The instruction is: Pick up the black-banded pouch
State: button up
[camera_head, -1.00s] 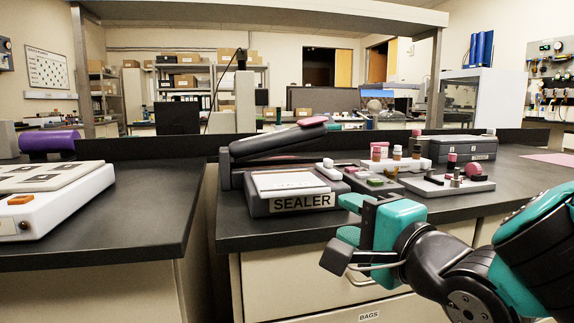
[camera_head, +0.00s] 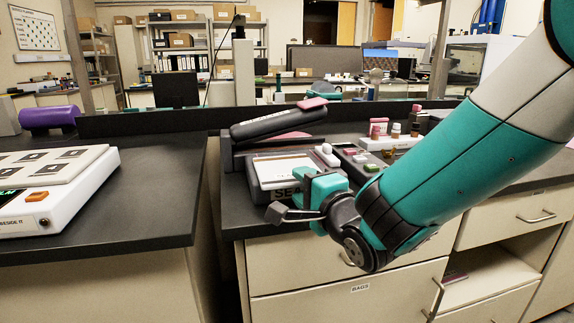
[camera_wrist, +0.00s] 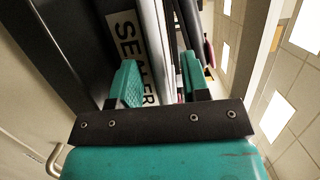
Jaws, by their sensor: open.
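I cannot make out a black-banded pouch for certain in either view. A flat pale sheet-like top (camera_head: 287,168) lies on the sealer (camera_head: 257,187), and I cannot tell whether it is a pouch or part of the machine. My gripper (camera_head: 299,184) is at the front of the sealer, covering part of its label. In the wrist view my gripper (camera_wrist: 158,80) is open and empty, its two teal fingers apart, with the sealer's label (camera_wrist: 130,50) and pale edge beyond them.
The sealer's dark lid (camera_head: 278,124) is raised. Small bottles (camera_head: 385,131) and coloured pieces stand to its right. A white instrument (camera_head: 60,190) sits on the left bench, across a gap. Below the bench are a drawer labelled BAGS (camera_head: 320,300) and an open shelf (camera_head: 485,280).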

jog(key=shift+w+a, duration=0.25)
jog(key=shift+w, duration=0.15)
jog(key=shift+c, duration=0.2)
grip_shut()
notch_tip(320, 180, up, 20)
jog(key=p, duration=0.2)
